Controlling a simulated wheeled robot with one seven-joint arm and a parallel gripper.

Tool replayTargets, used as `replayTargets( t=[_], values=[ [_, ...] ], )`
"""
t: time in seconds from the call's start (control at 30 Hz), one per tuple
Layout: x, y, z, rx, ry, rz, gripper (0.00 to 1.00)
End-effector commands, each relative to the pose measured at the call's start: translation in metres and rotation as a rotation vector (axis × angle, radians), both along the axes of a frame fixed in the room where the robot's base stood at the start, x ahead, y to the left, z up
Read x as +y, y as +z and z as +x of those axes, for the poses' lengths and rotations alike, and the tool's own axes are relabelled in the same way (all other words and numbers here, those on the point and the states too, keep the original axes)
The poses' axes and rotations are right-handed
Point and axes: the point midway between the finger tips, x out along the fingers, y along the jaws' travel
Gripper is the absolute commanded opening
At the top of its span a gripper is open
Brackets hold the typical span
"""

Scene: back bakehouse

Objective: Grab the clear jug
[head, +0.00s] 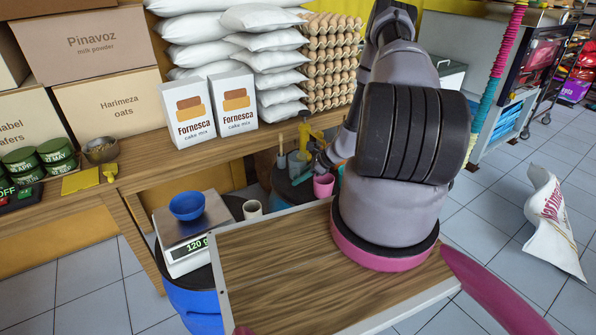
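I cannot make out a clear jug for certain in the head view. Small items crowd together on a dark drum top (292,190) beyond the wooden board, partly hidden by my arm. Among them are a pink cup (323,186) and a yellow bottle-like thing (304,132). My arm rises in front, bends at the top and reaches down behind itself towards these items. What seems to be my gripper (318,164) is a small teal and dark shape just above the pink cup. It is too small and too covered to show its fingers or anything between them.
A wooden board with a pale rim (222,283) fills the near middle. To its left, a scale (186,240) reading 120 g bears a blue bowl (187,205); a pale cup (252,209) stands beside it. A bench (150,170) runs behind. A white sack (551,220) lies on the right floor.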

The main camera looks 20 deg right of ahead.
Motion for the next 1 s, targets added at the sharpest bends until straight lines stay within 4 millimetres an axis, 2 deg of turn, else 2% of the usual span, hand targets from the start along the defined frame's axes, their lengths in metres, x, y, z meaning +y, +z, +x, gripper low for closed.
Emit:
replayTargets(
  t=[0.07, 0.13, 0.17, 1.0],
  values=[
    [0.0001, 0.0001, -0.0001, 0.0, 0.0, 0.0, 0.28],
    [0.0001, 0.0003, -0.0002, 0.0, 0.0, 0.0, 0.05],
    [0.0001, 0.0003, -0.0002, 0.0, 0.0, 0.0, 0.0],
    [0.0002, 0.0006, -0.0003, 0.0, 0.001, 0.001, 0.0]
  ],
)
